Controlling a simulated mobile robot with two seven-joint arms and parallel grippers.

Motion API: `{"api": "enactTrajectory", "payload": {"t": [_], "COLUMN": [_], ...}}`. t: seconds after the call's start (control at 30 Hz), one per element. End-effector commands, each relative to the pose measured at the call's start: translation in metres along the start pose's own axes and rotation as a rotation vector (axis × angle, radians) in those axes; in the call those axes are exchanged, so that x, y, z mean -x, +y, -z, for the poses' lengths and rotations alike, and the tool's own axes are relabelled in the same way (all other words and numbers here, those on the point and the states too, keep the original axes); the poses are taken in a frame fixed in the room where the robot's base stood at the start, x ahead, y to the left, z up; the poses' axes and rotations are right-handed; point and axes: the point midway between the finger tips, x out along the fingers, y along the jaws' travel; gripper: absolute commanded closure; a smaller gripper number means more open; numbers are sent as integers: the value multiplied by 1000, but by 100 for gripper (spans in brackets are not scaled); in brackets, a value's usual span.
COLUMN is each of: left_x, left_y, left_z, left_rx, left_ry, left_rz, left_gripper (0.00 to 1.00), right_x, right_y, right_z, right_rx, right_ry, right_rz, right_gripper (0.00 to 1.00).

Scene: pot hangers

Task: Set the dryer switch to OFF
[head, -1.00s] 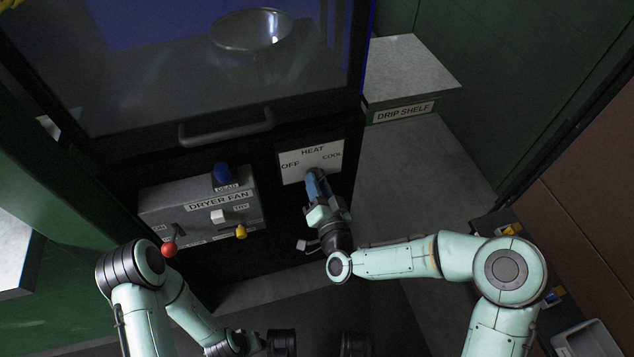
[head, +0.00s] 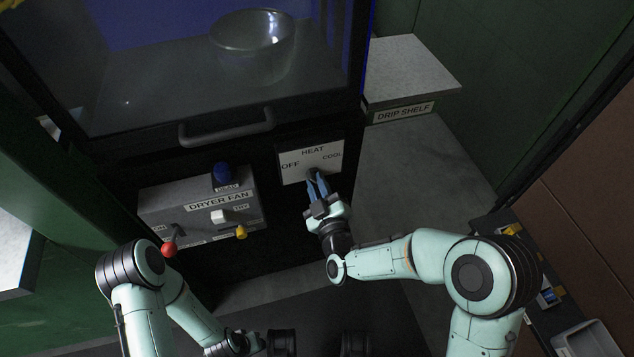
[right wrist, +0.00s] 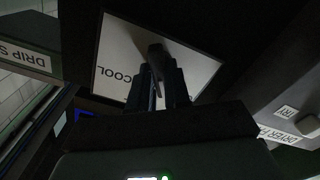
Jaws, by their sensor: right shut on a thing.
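The white switch plate (head: 297,169), lettered HEAT, OFF and COOL, is on the dark cabinet front below the door handle. Its dark knob (right wrist: 157,54) stands out from the plate in the right wrist view; the plate (right wrist: 115,50) shows around it. My right gripper (head: 317,184) is at the lower middle of the plate, fingers shut on the knob. The fingers hide part of the knob, so I cannot tell its exact setting. The end of my left arm (head: 238,343) is low in the head view, away from the plate; its fingers are unclear.
The drip shelf (head: 410,70) stands at right. A glass bowl (head: 252,45) sits behind the door.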

Motion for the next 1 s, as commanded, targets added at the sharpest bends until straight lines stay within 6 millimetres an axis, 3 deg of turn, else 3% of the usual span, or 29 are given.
{"api": "enactTrajectory", "payload": {"t": [0.03, 0.1, 0.53, 1.0], "left_x": [0, 0, 0, 4], "left_y": [0, 0, 0, 1], "left_z": [0, 0, 0, 0], "left_rx": [0, 0, 0, 0], "left_ry": [0, 0, 0, 1], "left_rz": [0, 0, 0, 0], "left_gripper": [56, 56, 56, 56], "right_x": [0, 0, 2, 46], "right_y": [0, 0, 0, 0], "right_z": [0, 0, 0, 0], "right_rx": [-2, -3, -6, -6], "right_ry": [0, 0, -1, -1], "right_rz": [-1, 0, 1, 2], "right_gripper": [77, 57, 57, 57]}}
